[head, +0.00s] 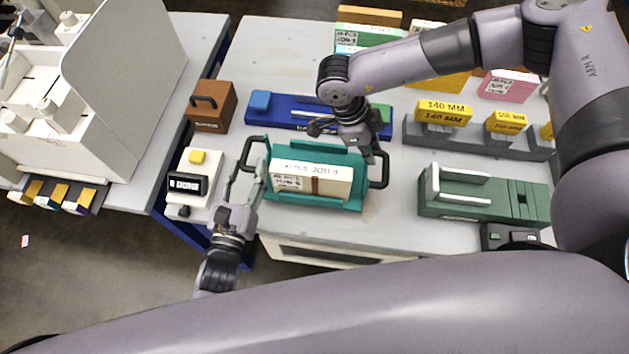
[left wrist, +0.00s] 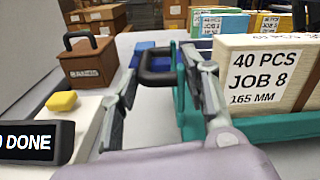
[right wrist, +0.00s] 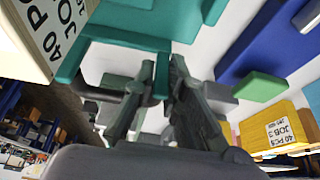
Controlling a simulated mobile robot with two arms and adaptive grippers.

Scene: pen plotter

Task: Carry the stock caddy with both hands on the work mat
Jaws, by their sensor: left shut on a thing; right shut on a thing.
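The stock caddy (head: 315,203) is a teal tray with a dark loop handle at each end. It holds a cream box (head: 312,180) labelled 40 PCS JOB 8, 165 MM. My left gripper (head: 246,178) is shut on the caddy's left handle; in the left wrist view its fingers stand either side of that handle (left wrist: 160,66). My right gripper (head: 370,152) is shut at the right end; the right wrist view shows its fingers beside a teal part of the caddy (right wrist: 161,76). I cannot tell whether the caddy touches the table. No separate work mat can be made out.
A blue tray (head: 290,122) lies just behind the caddy. A brown case (head: 212,106) and a white device with a yellow button (head: 197,157) stand left. A green fixture (head: 480,200) and a grey rack with yellow boxes (head: 480,144) stand right.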

